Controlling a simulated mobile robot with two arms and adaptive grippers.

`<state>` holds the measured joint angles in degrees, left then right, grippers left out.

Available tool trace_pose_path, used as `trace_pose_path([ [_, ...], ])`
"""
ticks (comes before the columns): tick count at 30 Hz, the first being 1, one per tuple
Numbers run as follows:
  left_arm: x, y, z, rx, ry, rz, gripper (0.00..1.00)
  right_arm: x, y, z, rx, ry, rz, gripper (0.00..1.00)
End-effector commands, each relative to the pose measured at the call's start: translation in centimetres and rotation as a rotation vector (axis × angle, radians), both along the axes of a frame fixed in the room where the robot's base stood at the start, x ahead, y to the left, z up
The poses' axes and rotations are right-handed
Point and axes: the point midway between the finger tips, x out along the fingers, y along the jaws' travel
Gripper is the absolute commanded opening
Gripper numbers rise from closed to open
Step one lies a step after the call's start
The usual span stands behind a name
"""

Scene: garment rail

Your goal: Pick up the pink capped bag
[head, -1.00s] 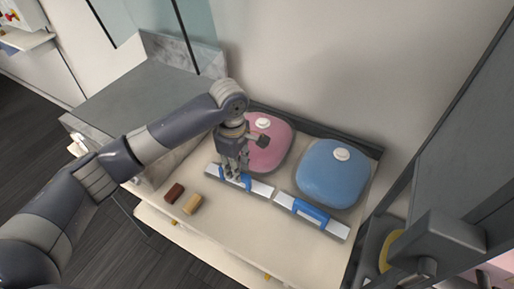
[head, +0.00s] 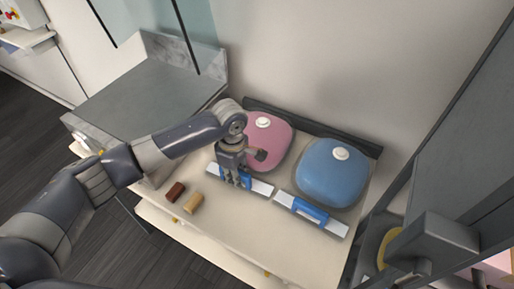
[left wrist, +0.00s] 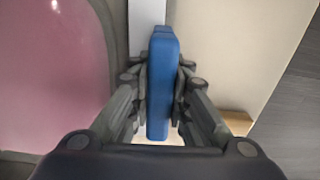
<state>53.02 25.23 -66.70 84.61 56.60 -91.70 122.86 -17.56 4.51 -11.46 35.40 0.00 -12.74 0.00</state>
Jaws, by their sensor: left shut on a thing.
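The pink capped bag (head: 272,134), with a white round cap, lies on the table at the back, partly hidden by my left gripper and wrist. It also fills the left side of the left wrist view (left wrist: 50,80). My left gripper (head: 236,180) is in front of and beside the bag. It is shut on the blue handle (left wrist: 162,85) of a white bar (head: 262,188), which lies in front of the pink bag. My right gripper is not in view.
A blue capped bag (head: 332,175) lies to the right of the pink one. A second white bar with a blue handle (head: 310,212) lies before it. A brown block (head: 175,191) and a tan block (head: 193,204) are at the left front. The front of the table (head: 245,240) is clear.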

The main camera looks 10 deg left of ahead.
Motion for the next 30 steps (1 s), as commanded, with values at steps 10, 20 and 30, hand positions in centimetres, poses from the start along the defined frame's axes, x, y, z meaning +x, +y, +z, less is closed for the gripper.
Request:
trace_pose_path([
  [10, 0.1, -0.1, 0.5, -0.003, -0.003, 0.0, 0.0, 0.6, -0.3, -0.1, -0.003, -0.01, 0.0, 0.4],
  [20, -1.2, 0.4, 3.6, -0.003, 0.0, -0.002, 0.0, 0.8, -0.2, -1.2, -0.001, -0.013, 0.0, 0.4],
  [30, -7.2, 2.7, 4.2, -0.002, -0.003, -0.001, 0.0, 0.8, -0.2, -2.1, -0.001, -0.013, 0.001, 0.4],
])
